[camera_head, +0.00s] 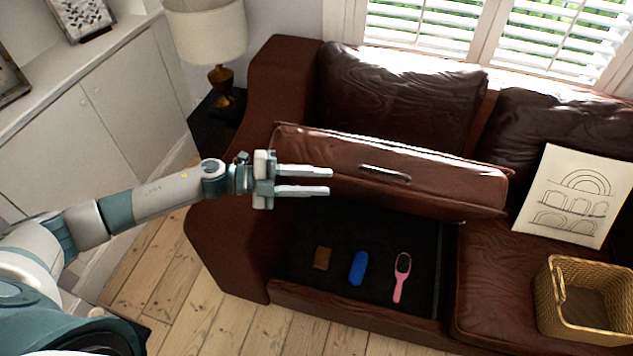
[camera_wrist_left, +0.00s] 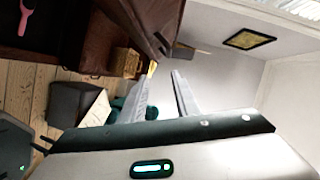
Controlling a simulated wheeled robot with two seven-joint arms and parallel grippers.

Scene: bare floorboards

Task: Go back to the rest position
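My left gripper (camera_head: 331,181) reaches in from the left in the head view, its two fingers parallel and apart with nothing between them. It is in front of the raised seat cushion (camera_head: 430,172) of the brown leather sofa (camera_head: 228,235). In the left wrist view the open fingers of my left gripper (camera_wrist_left: 162,77) also show empty. My right gripper is not in the head view.
Under the lifted cushion is a dark compartment (camera_head: 330,225) holding a brown wallet-like item (camera_head: 322,258), a blue case (camera_head: 358,268) and a pink hairbrush (camera_head: 399,280). A wicker basket (camera_head: 560,325) and an arch drawing (camera_head: 545,210) are on the right seat. A lamp (camera_head: 207,35) stands at left.

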